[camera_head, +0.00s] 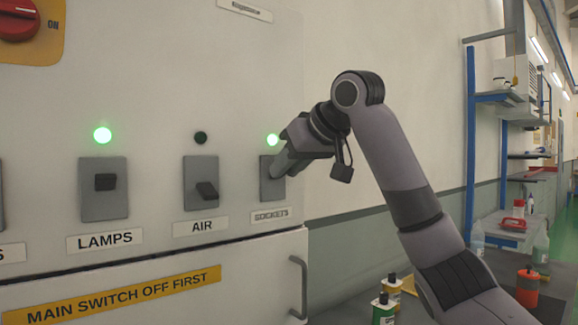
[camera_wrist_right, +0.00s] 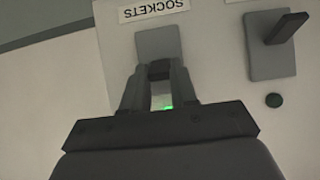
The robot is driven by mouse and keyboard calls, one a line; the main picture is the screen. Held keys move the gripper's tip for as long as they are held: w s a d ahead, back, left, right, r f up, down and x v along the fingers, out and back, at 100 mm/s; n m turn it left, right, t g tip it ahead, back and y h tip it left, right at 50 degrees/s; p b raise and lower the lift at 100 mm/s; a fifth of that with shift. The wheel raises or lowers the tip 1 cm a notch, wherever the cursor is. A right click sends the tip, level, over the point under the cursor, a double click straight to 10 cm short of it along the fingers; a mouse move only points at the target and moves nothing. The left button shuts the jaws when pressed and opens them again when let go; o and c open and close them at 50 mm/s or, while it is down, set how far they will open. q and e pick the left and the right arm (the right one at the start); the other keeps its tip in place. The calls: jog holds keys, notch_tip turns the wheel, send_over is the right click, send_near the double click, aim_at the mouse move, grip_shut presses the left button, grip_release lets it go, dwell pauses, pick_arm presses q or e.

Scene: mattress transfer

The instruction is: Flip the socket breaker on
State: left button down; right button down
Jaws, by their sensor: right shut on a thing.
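The sockets breaker (camera_head: 267,188) is a grey plate at the right of the panel, above the SOCKETS label (camera_head: 270,215). The green light (camera_head: 272,139) above it is lit. My right gripper (camera_head: 279,172) is at this breaker and hides its lever in the head view. In the right wrist view, which shows the panel upside down, the right gripper (camera_wrist_right: 160,68) is shut on the dark sockets lever (camera_wrist_right: 160,69), with the grey plate (camera_wrist_right: 157,42) around it. A green glow shows between the fingers. My left gripper is not in view.
The lamps breaker (camera_head: 105,182) has its lever up and a green light lit. The air breaker (camera_head: 206,191) has its lever down and a dark light. A door handle (camera_head: 299,285) is below right. Bottles (camera_head: 383,308) and a shelf stand to the right.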

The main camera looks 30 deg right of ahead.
jog(key=c, duration=0.9)
grip_release()
jog(key=shift+b+v, duration=0.6)
jog(key=shift+v, duration=2.95)
